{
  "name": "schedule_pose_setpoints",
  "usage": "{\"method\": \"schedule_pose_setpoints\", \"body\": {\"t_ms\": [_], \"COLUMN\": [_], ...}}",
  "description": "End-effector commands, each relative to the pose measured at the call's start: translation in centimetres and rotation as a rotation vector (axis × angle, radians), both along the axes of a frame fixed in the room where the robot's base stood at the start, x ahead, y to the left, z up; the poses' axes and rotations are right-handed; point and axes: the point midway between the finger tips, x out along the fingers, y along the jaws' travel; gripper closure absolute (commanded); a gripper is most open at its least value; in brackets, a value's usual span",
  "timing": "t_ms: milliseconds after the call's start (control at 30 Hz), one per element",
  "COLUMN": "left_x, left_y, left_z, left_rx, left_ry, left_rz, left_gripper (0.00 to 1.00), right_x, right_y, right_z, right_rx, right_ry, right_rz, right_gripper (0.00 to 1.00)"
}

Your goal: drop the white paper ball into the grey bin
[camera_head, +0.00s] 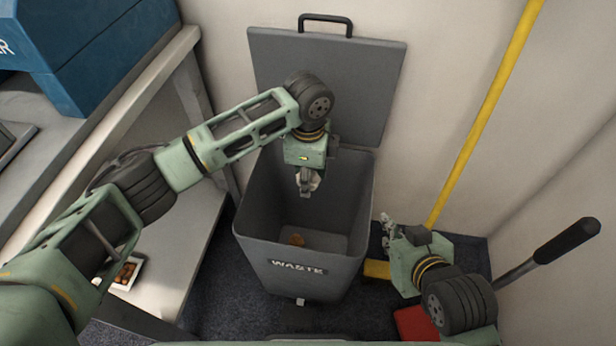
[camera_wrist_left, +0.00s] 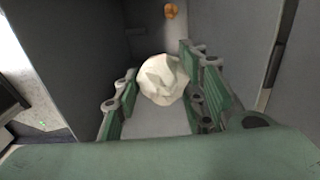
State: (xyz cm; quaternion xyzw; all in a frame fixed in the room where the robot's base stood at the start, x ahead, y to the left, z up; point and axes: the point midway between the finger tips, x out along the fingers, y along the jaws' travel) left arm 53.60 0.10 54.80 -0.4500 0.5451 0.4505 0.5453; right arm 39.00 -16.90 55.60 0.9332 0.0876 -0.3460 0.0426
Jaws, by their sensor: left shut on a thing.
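The grey bin (camera_head: 300,284), labelled WASTE, stands on the floor with its lid (camera_head: 325,85) open against the wall. My left gripper (camera_head: 307,186) points down at the bin's opening. The white paper ball (camera_wrist_left: 163,80) shows in the left wrist view between the two green fingers of that gripper (camera_wrist_left: 160,98), which is shut on it. In the head view the ball is mostly hidden by the gripper. My right gripper (camera_head: 387,226) is to the right of the bin; its fingers are too small to tell open from shut.
A small brown thing (camera_head: 297,240) lies on the bin's floor. A grey bench (camera_head: 175,235) is on the left, with blue boxes (camera_head: 85,50) on the counter above. A yellow pole (camera_head: 485,110) and a black-handled lever (camera_head: 567,241) are on the right.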

Motion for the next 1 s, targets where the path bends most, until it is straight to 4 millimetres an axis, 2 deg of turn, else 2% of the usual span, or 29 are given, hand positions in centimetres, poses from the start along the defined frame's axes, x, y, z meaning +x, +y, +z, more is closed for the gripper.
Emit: {"method": "schedule_pose_setpoints", "body": {"t_ms": [167, 467, 500, 733, 1000], "left_x": [0.01, 0.01, 0.01, 0.01, 0.01], "left_y": [0.01, 0.01, 0.01, 0.01, 0.01], "left_z": [-0.15, -0.14, -0.14, -0.15, -0.14], "left_rx": [0.000, 0.000, 0.000, 0.000, 0.000], "left_ry": [0.000, 0.000, 0.000, -0.001, 0.000], "left_rz": [0.000, 0.000, 0.000, 0.000, 0.000], "left_gripper": [0.72, 0.72, 0.60, 0.40, 0.40], "right_x": [0.70, 0.81, 0.81, 0.80, 0.80], "right_y": [0.28, 0.33, 0.33, 0.31, 0.31], "right_z": [0.57, 0.71, 0.71, 0.70, 0.70], "right_rx": [0.010, 0.011, 0.011, 0.011, 0.011], "right_ry": [-0.042, -0.049, -0.049, -0.048, -0.048], "right_rz": [0.003, 0.004, 0.004, 0.004, 0.004], "right_gripper": [1.00, 1.00, 1.00, 1.00, 1.00]}}
